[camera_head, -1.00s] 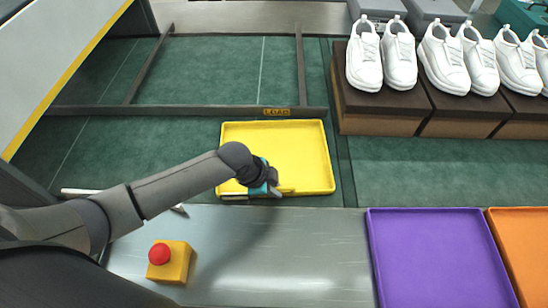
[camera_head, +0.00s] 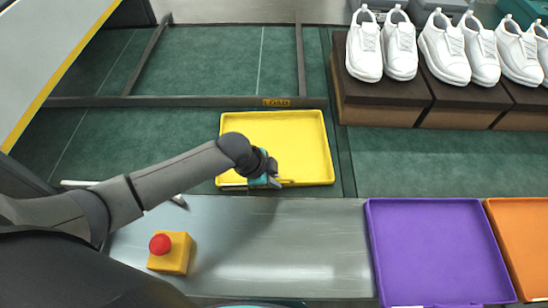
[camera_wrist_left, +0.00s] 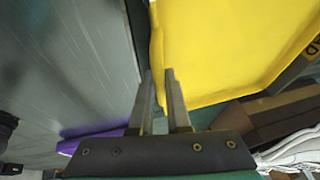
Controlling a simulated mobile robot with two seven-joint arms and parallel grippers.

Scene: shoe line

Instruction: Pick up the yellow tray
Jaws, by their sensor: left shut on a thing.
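The yellow tray (camera_head: 290,146) lies flat on the green belt, just beyond the metal table; it looks empty. My left gripper (camera_head: 284,182) is at the tray's near edge, shut on its rim. In the left wrist view, the two fingers (camera_wrist_left: 160,76) stand on either side of the wall of the yellow tray (camera_wrist_left: 225,45). My forearm hides part of the tray's left side. I cannot see any gap between the tray and the belt. My right gripper does not show.
A purple tray (camera_head: 435,250) and an orange tray (camera_head: 525,240) lie at the right. White shoes (camera_head: 380,45) stand on brown boxes (camera_head: 380,105) behind. A red button on a yellow box (camera_head: 172,254) sits on the metal table (camera_head: 285,260). A dark bar (camera_head: 180,101) crosses behind the tray.

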